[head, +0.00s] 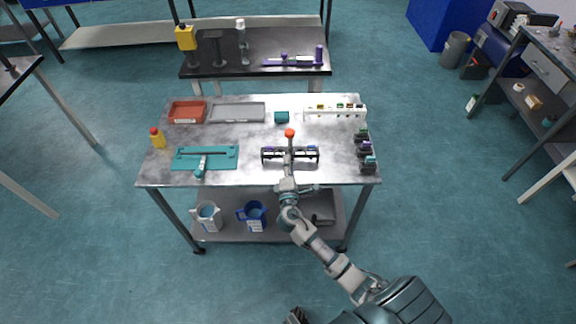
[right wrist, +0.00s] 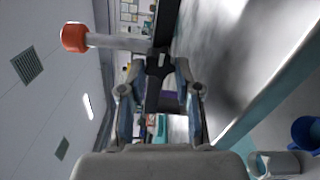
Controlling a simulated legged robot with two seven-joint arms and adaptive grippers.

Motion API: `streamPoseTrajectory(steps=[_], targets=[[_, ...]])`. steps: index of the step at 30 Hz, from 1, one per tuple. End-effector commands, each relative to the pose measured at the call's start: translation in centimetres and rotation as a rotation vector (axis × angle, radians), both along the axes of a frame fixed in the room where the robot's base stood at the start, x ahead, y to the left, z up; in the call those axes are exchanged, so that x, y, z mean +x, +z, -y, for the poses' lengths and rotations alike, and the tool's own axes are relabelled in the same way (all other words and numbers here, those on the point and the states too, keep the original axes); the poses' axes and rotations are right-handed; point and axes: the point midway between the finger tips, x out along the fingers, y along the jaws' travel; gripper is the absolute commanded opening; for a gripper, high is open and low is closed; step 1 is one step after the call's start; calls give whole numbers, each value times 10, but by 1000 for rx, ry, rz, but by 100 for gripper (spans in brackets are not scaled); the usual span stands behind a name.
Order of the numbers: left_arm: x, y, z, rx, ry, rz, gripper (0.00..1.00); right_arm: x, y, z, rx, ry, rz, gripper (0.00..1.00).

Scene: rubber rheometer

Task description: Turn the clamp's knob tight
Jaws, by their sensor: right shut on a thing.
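The clamp (head: 303,155) is a dark frame with a bar and end pieces, on the metal table near its front edge. A grey post with an orange-red ball (head: 289,133) on its end rises from it. In the right wrist view the orange-red end (right wrist: 75,38) shows at upper left, on a grey rod joined to a dark bar. My right gripper (head: 288,170) reaches the clamp's middle from the front. Its fingers (right wrist: 160,75) are closed around a small black knob (right wrist: 158,62) on the clamp. The fingers hide part of it.
A teal tray (head: 220,153), yellow bottle (head: 157,140), red tray (head: 187,111), grey tray (head: 238,112) and teal block (head: 281,117) stand on the table. A white rack (head: 335,112) is at back right, with several small dark items (head: 364,149) at the right edge.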

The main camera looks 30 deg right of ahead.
Motion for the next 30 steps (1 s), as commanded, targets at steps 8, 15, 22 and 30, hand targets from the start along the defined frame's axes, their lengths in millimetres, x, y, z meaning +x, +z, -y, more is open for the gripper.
streamPoseTrajectory(steps=[8, 15, 22, 30], targets=[[0, -1, -1, 2, 0, -2, 40, 0, -3, -2, 3, 1, -5, 0], [0, -1, -1, 2, 0, -2, 40, -1, -4, 2, 7, 1, -4, 58], [1, 0, 0, 2, 0, 1, 40, -2, -3, 0, 4, 1, -5, 58], [0, -1, -2, 0, 0, 1, 40, -37, -4, -24, 6, 3, -5, 58]])
